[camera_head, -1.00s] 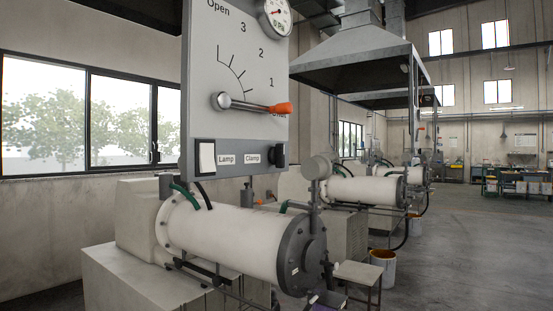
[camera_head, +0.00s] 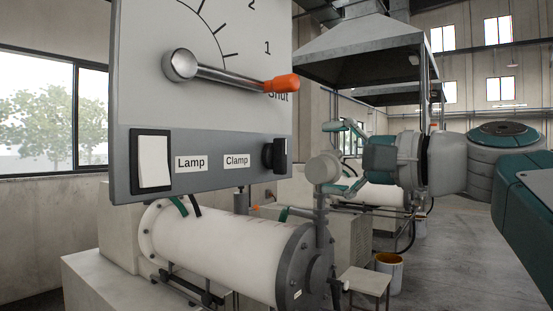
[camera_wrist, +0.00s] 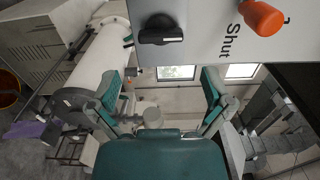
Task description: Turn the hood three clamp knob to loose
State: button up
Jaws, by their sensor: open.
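The black clamp knob (camera_head: 276,156) sits at the lower right of a grey control panel (camera_head: 222,125), beside the label "Clamp". In the wrist view the knob (camera_wrist: 160,34) shows near the top, with its bar lying across the picture. My gripper (camera_head: 330,156) is open and empty, to the right of the knob and apart from it, with its fingers pointing left. In the wrist view the gripper (camera_wrist: 163,82) has both teal fingers spread, and the knob lies above the gap between them. No hood number is readable on the panel.
A lever with an orange grip (camera_head: 282,84) points to "Shut" above the knob. A white lamp switch (camera_head: 153,161) is on the panel's left. A white mill cylinder (camera_head: 220,245) lies below, with a stool (camera_head: 365,283) and a bucket (camera_head: 389,270) to its right.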

aim_at(286, 158)
jog(key=x, duration=0.8)
jog(key=c, duration=1)
